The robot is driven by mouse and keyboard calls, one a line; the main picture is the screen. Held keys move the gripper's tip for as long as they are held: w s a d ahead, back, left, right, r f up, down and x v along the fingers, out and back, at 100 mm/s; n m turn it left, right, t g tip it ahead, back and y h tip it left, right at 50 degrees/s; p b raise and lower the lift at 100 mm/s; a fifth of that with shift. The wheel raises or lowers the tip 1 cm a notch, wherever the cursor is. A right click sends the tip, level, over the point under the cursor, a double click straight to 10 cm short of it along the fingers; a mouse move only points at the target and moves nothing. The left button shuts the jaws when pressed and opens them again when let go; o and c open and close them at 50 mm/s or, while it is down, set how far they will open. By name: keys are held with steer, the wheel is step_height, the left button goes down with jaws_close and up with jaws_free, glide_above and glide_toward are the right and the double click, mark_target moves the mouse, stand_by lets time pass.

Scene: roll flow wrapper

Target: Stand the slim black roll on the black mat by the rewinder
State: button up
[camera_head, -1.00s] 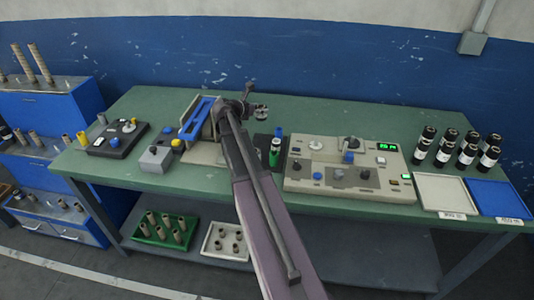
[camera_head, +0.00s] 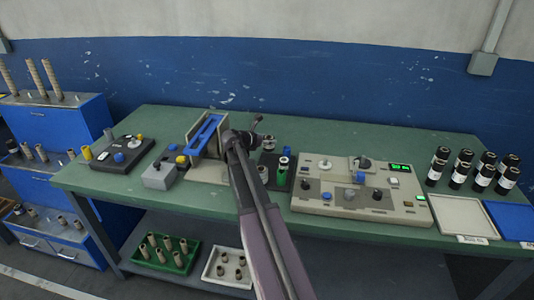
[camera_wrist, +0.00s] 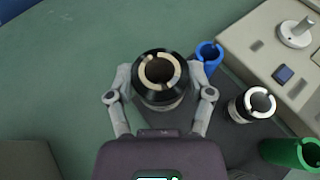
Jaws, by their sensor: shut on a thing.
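My gripper (camera_wrist: 160,97) is shut on a black roll (camera_wrist: 159,62) with a pale, notched core, its two fingers on either side of it. In the wrist view the roll is seen from above, end up, near the edge of the black mat (camera_wrist: 226,122); whether its base touches anything is hidden. On the mat stand a blue roll (camera_wrist: 208,54), a smaller-looking black roll (camera_wrist: 253,104) and a green roll (camera_wrist: 292,153). In the head view my gripper (camera_head: 265,143) is above the green table, just left of the mat (camera_head: 290,181), partly hidden by my arm.
A beige console (camera_head: 325,203) with knobs stands right of the mat. A beige machine with a blue channel (camera_head: 206,134) stands to the left. Several black rolls (camera_head: 460,168) stand at the right, behind a white tray (camera_head: 462,217). Open table lies behind the mat.

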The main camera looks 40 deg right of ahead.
mark_target(264, 147)
steer(key=shift+f, duration=0.25)
steer(key=shift+f+b, duration=1.75)
steer(key=shift+b, duration=0.15)
steer(key=shift+f, duration=0.2)
steer(key=o, duration=1.1)
steer(key=shift+r, duration=0.1)
steer(key=shift+o, duration=0.2)
steer(key=shift+r, duration=0.2)
steer(key=p+v, duration=0.4)
steer(key=v, duration=0.6)
steer(key=shift+a+r, duration=0.15)
steer(key=shift+p+v, duration=0.3)
steer(key=shift+v, duration=0.5)
